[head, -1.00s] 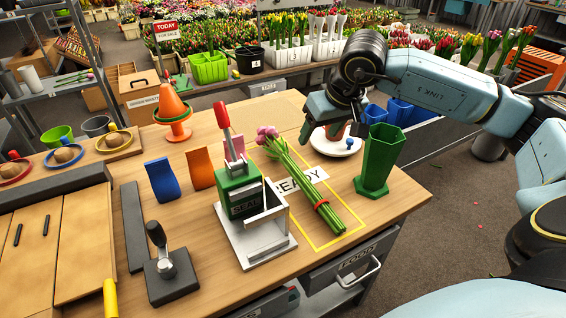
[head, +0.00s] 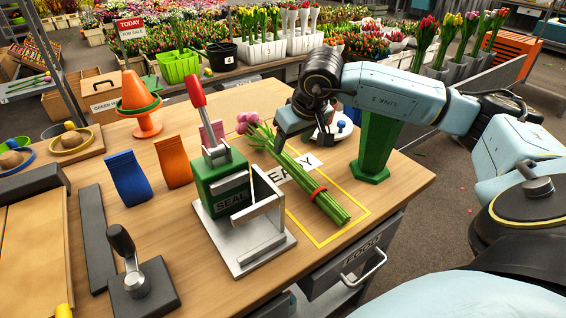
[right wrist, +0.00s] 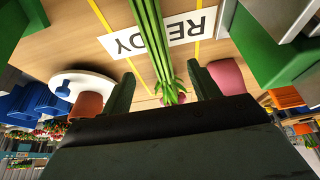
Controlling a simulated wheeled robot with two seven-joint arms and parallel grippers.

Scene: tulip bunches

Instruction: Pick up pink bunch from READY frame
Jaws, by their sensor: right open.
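The pink tulip bunch (head: 300,174) lies diagonally in the yellow READY frame (head: 359,219) on the table. Its pink heads point to the back left, and a red band (head: 319,192) is around its green stems. My right gripper (head: 288,143) is open above the bunch near its flower end. In the right wrist view the green stems (right wrist: 152,40) run between the two spread fingers (right wrist: 172,85), with the pink heads partly hidden below by the gripper body. I cannot tell whether the fingers touch the stems. My left gripper is not in view.
A green sealing press (head: 222,185) stands just left of the bunch. A tall green vase (head: 377,150) stands to the right, and a white round dish (head: 345,134) is behind. Blue (head: 128,178) and orange (head: 173,162) packets stand farther left.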

